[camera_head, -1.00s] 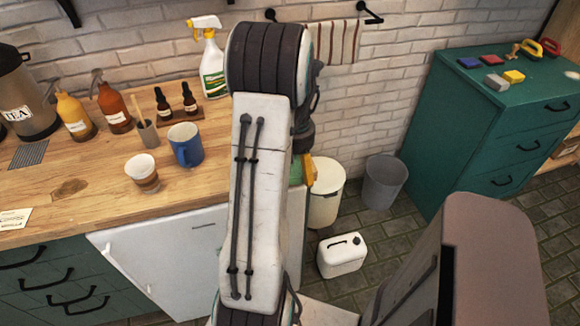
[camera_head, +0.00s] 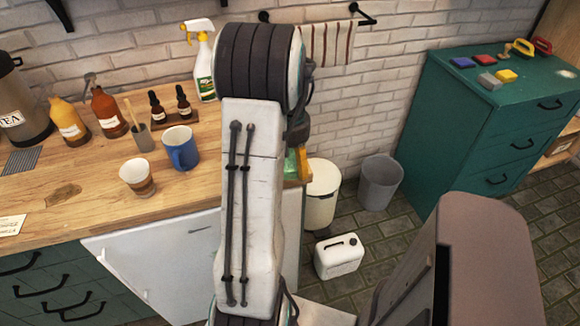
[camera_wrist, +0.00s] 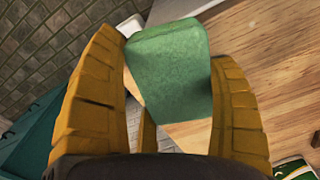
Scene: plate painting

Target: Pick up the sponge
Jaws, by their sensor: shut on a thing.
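The green sponge (camera_wrist: 168,70) is between the two yellow fingers of my gripper (camera_wrist: 172,95) in the wrist view. My gripper is shut on it, with the sponge sticking out past the fingertips. The wooden counter shows beyond it, and I cannot tell whether the sponge is clear of the counter. In the head view a small part of the green sponge (camera_head: 291,163) and a yellow finger (camera_head: 304,163) show at the counter's right end. My arm hides the rest.
The wooden counter (camera_head: 90,205) holds a blue mug (camera_head: 182,150), a paper cup (camera_head: 138,178), several bottles and a spray bottle (camera_head: 204,62). A bin (camera_head: 380,182), a white canister (camera_head: 338,257) and a green cabinet (camera_head: 450,140) stand to the right.

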